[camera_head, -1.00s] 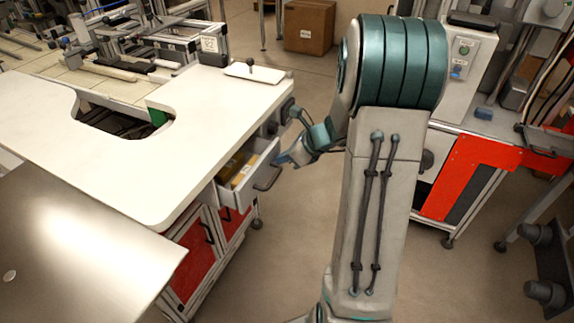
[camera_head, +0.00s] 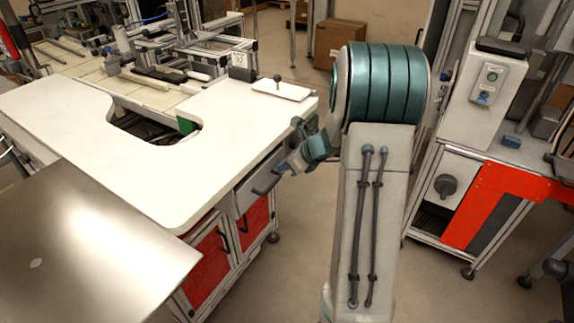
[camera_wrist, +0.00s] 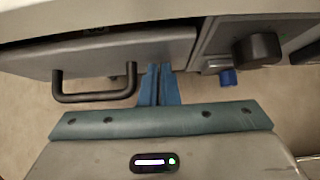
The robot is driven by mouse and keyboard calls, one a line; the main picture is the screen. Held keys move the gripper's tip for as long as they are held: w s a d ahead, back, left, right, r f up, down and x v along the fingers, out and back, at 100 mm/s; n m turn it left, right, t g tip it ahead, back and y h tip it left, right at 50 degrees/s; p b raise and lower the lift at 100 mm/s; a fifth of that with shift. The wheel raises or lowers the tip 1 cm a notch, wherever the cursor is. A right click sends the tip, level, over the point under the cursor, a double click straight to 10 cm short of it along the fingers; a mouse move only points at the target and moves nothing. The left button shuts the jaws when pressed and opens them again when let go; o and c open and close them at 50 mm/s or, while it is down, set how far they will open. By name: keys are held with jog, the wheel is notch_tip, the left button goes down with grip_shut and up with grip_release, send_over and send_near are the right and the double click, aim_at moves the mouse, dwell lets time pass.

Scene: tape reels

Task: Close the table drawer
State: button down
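The table drawer (camera_head: 243,190) sits under the white tabletop in the head view, its front almost flush with the table and its inside hidden. In the wrist view the grey drawer front (camera_wrist: 120,55) carries a black bar handle (camera_wrist: 98,97); the handle also shows in the head view (camera_head: 266,186). My gripper (camera_wrist: 160,70) has its two blue fingers together, with nothing between them. The fingertips are at the drawer front, just right of the handle, and seem to touch it. In the head view my gripper (camera_head: 285,168) is beside the drawer front.
The white table (camera_head: 100,125) has red cabinet doors (camera_head: 207,268) below. A white tray (camera_head: 282,89) lies on its far right corner. A metal surface (camera_head: 85,250) is at the lower left. A red and grey machine (camera_head: 490,195) stands to the right; open floor lies between.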

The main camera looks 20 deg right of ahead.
jog(key=s+d+f+v, duration=0.1)
jog(key=s+f+v, duration=0.1)
jog(key=v, duration=1.1)
jog(key=s+a+r+n+g+p, duration=0.4)
jog(key=s+a+n, duration=0.3)
jog(key=a+n, duration=0.55)
jog(key=s+a+r+n+h+p, duration=0.1)
jog(key=s+a+r+n+h, duration=0.1)
jog(key=s+n, duration=0.3)
jog(key=s+a+r+n+h+p, duration=0.1)
jog(key=s+a+r+n+h, duration=0.1)
jog(key=s+n, duration=0.4)
jog(key=a+n+h, duration=0.1)
jog(key=n, duration=0.4)
jog(key=shift+s+a+r, duration=0.2)
jog(key=shift+s+a, duration=0.05)
jog(key=shift+s, duration=0.05)
